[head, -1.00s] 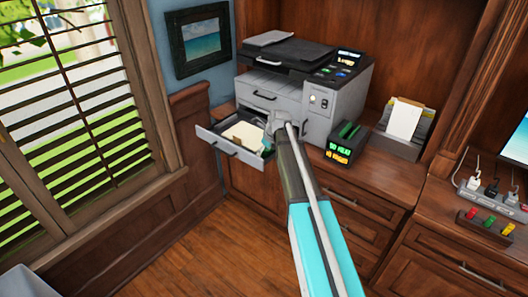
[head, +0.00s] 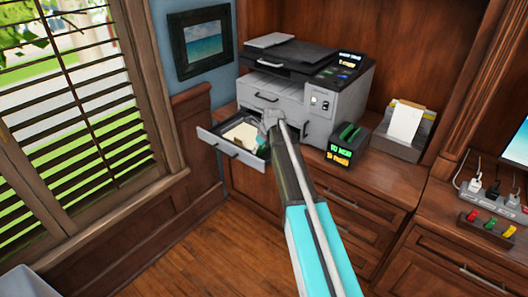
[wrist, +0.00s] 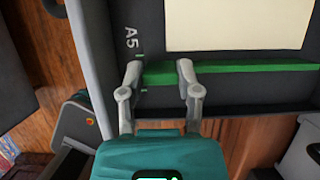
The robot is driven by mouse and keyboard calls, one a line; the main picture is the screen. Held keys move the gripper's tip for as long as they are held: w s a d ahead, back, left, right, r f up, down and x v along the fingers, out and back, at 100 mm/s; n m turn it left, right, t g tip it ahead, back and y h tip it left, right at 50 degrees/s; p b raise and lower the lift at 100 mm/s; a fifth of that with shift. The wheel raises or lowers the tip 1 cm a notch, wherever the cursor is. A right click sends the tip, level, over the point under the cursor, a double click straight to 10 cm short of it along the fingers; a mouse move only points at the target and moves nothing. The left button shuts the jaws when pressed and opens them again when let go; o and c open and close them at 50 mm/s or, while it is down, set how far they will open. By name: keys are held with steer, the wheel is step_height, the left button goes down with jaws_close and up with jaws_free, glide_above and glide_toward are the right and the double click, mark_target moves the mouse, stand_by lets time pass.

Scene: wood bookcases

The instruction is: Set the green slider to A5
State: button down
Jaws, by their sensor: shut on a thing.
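The printer's paper tray (head: 222,150) is pulled open at the front of the grey printer (head: 272,97). In the wrist view the green slider (wrist: 160,73) crosses the dark tray (wrist: 235,100), with a thin green bar running to the right. My gripper (wrist: 159,71) is shut on the slider, one finger on each side. The A5 label (wrist: 131,38) is printed sideways on the tray, with green marks near the left finger. The slider lies close to these marks; the finger partly hides the alignment. In the head view my gripper (head: 268,118) is over the tray and the slider cannot be made out.
Cream paper (wrist: 240,25) lies in the tray just beyond the slider.

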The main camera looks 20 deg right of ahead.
steer(key=shift+w+a, duration=0.25)
steer(key=shift+w, duration=0.1)
steer(key=shift+c, duration=1.5)
jaws_free()
steer(key=shift+f, duration=0.15)
